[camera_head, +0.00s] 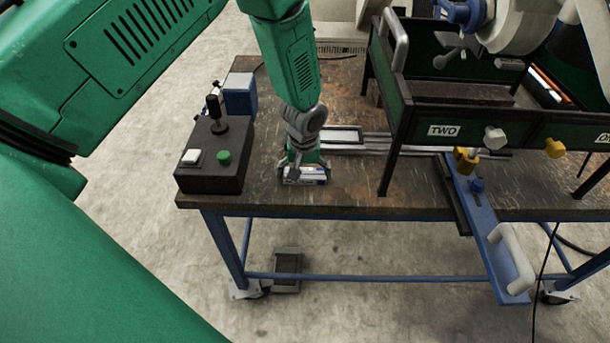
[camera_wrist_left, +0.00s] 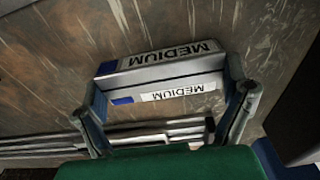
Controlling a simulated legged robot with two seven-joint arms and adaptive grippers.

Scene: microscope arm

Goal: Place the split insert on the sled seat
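The split insert (camera_head: 305,176) is a short grey block with white MEDIUM labels and blue label ends. It lies at or just above the tabletop near the front edge; a gap under it cannot be made out. My left gripper (camera_head: 306,164) points down over it. In the left wrist view the insert (camera_wrist_left: 160,75) sits between the fingers of the left gripper (camera_wrist_left: 164,85), with both fingertips against its ends. The metal rails (camera_head: 345,136) run just behind it; which part is the sled seat is unclear. My right gripper is not in view.
A green frame labelled TWO (camera_head: 443,131) stands to the right on dark legs. A blue bar with a white handle (camera_head: 512,255) juts past the table's front edge.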

